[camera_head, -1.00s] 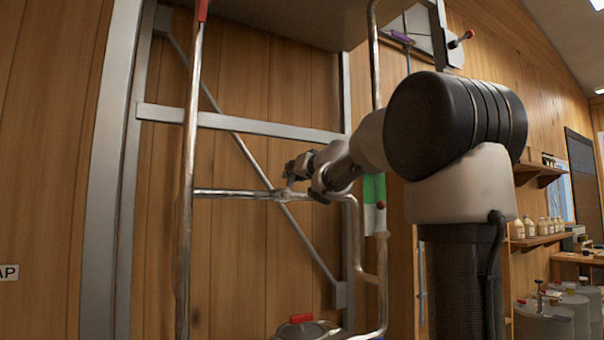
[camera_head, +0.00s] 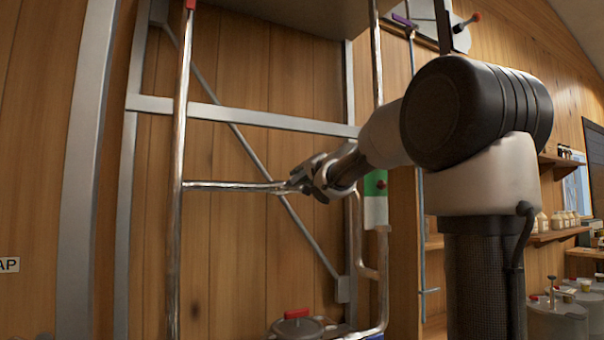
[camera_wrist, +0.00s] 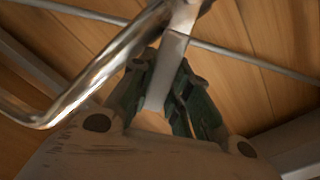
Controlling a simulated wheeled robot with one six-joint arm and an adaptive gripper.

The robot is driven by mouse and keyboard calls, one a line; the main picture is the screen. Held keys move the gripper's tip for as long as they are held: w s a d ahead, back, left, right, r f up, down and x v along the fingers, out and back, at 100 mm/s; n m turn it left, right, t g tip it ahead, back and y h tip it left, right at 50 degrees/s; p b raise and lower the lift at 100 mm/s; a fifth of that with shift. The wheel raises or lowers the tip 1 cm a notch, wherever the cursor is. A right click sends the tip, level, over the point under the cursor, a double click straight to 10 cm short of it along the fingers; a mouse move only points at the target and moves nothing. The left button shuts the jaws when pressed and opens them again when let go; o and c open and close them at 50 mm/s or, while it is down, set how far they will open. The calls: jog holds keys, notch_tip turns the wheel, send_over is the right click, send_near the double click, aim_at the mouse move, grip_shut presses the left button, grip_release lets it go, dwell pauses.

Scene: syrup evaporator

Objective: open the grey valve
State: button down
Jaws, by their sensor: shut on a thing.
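The grey valve's flat, pale lever (camera_wrist: 172,70) lies between the two dark green fingers of my gripper (camera_wrist: 165,100) in the wrist view. My gripper is shut on this lever. The lever runs up to a shiny metal pipe (camera_wrist: 100,72), where the valve body is cut off by the top edge. In the head view my gripper (camera_head: 298,180) is at the horizontal pipe (camera_head: 235,187), near its right part. It hides the valve there.
Vertical pipes (camera_head: 178,150) and grey frame posts (camera_head: 92,170) stand around my arm. A diagonal brace (camera_head: 255,155) runs behind the pipe. A lidded pot with a red handle (camera_head: 297,315) is below. A green-and-white gauge (camera_head: 375,200) is just right of my gripper.

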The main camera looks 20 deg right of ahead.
dwell(0.4)
jog(key=c, duration=1.3)
grip_release()
jog(key=shift+f, duration=0.1)
jog(key=shift+s+d, duration=0.2)
jog(key=shift+s, duration=3.85)
